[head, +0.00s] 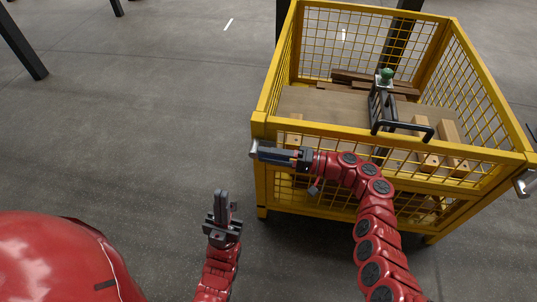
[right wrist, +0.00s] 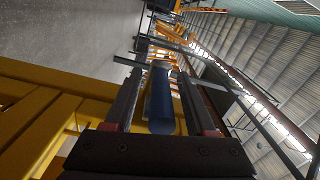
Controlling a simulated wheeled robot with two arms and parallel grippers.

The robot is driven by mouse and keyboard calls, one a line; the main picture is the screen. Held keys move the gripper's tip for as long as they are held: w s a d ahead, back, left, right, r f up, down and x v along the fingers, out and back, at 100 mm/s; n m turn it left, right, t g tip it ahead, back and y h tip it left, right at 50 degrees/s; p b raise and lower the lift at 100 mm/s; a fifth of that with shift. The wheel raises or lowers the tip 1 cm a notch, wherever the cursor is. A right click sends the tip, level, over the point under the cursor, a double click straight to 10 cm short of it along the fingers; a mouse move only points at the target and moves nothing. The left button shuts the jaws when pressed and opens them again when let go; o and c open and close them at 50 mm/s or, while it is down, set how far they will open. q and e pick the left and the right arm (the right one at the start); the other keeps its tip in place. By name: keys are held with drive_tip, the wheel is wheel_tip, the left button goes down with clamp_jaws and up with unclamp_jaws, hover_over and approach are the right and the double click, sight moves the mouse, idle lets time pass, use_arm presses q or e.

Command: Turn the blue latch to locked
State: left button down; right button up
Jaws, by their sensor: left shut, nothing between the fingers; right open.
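The blue latch (right wrist: 160,100) shows in the right wrist view as a rounded blue bar between the two fingers of my right gripper (right wrist: 160,78). The fingers are apart on either side of it; I cannot tell whether either touches it. In the head view my right gripper (head: 266,152) is at the front left corner of the yellow cage cart (head: 300,128), beside a silver metal fitting (head: 254,148). The blue bar is mostly hidden there by the fingers, so its turn angle is unclear. My left gripper (head: 222,196) is shut and empty, over the floor left of the cart.
The cart holds a brown board (head: 300,103), wooden blocks (head: 450,134) and a black-handled tool with a green knob (head: 386,75). Another silver fitting (head: 525,183) is at the right corner. Grey floor (head: 150,110) left of the cart is clear.

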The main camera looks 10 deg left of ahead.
drive_tip(key=shift+d, duration=0.1)
drive_tip(key=d+p, duration=0.1)
drive_tip(key=d, duration=1.6)
drive_tip(key=shift+w+d+f, duration=0.15)
drive_tip(key=shift+w, duration=0.15)
